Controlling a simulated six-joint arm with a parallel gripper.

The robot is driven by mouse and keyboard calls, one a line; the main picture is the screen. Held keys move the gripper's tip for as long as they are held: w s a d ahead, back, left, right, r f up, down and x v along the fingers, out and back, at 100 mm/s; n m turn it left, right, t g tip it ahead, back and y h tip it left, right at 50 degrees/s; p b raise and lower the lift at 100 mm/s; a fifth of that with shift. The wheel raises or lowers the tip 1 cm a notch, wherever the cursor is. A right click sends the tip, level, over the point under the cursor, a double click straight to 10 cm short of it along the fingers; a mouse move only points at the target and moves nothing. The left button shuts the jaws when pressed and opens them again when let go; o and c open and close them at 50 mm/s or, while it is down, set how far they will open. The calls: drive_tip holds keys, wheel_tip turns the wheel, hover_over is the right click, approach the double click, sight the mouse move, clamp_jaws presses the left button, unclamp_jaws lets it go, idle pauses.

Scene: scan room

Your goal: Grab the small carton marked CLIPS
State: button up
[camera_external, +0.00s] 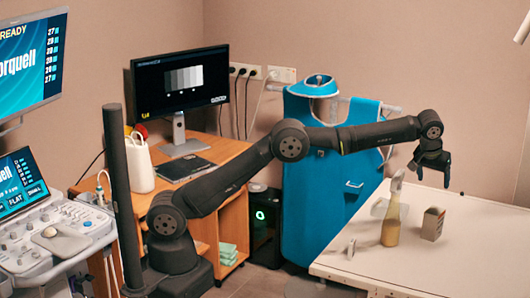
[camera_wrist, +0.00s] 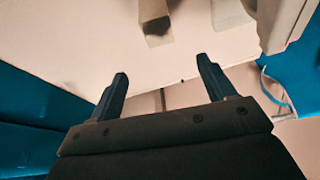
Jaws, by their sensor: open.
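A small upright carton (camera_external: 433,224), grey with a paler side, stands on the white table (camera_external: 470,265) in the external view. Its print is too small to read, so I cannot confirm the word CLIPS. My gripper (camera_external: 433,184) is in the air above the table's back part, above the carton in the picture. Its jaws are open and empty, fingers pointing down. In the wrist view, the open fingers (camera_wrist: 162,72) show against the pale table. A tan block (camera_wrist: 155,22) lies beyond them, with other pale objects cut off by the top edge. I cannot tell which is the carton.
A bottle with yellowish contents (camera_external: 391,222) stands just left of the carton. A small grey piece (camera_external: 351,248) is near the table's left edge. The table's front right is clear. A blue draped stand (camera_external: 325,195) is behind the arm, beside the table.

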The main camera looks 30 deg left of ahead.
approach(435, 211)
drive_tip(key=x, duration=0.5)
drive_tip(key=shift+w+a, duration=0.2)
drive_tip(key=shift+w, duration=0.15)
drive_tip(key=shift+x, duration=2.6)
drive_tip(key=shift+s+d, duration=0.2)
drive_tip(key=c, duration=1.1)
drive_tip(key=shift+o, duration=0.2)
